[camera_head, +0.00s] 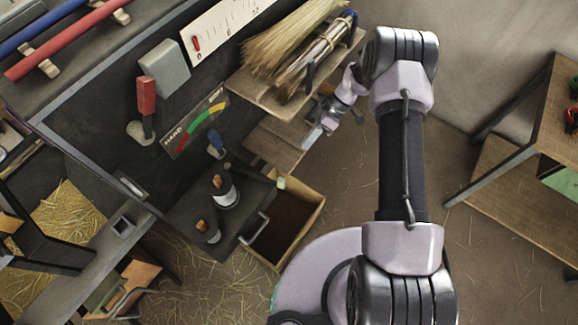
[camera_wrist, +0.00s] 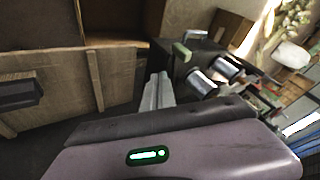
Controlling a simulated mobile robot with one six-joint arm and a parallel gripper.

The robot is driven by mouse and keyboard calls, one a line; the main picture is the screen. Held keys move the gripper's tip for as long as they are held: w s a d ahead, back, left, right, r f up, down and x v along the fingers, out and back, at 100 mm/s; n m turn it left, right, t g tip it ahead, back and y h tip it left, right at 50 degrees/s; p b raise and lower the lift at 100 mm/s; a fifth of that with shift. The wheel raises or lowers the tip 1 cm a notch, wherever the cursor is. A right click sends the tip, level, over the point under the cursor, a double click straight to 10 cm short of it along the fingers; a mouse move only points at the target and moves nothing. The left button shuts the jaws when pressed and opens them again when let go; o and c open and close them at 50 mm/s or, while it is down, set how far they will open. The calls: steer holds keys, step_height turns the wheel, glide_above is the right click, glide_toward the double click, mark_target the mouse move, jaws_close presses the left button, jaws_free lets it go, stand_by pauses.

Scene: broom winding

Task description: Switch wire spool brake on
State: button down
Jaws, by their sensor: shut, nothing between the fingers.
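Two wire spools, a larger one (camera_head: 224,191) and a smaller one (camera_head: 205,231), stand on a dark platform (camera_head: 180,217) at the lower left of the head view. In the wrist view the spools (camera_wrist: 228,68) show at centre right. A small lever with a pale green tip (camera_head: 281,183) is at the platform's right corner; this tip (camera_wrist: 182,50) also shows in the wrist view. A blue-handled lever (camera_head: 216,143) stands behind the spools. Which one is the brake is not marked. My gripper (camera_head: 311,139) is shut and empty, right of the platform, touching neither lever.
A red lever (camera_head: 146,96) and a gauge marked HARD (camera_head: 197,122) are on the machine panel. Broom straw (camera_head: 290,38) lies on a wooden shelf near my arm. An open box (camera_head: 313,208) stands below the platform. A wooden table (camera_head: 530,190) is at right.

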steer(key=shift+f, duration=0.1)
steer(key=s+a+f+b, duration=0.3)
steer(key=s+a+f, duration=0.3)
steer(key=f, duration=0.1)
steer(key=shift+s+a+f+b, duration=0.25)
steer(key=shift+a+f+b, duration=0.15)
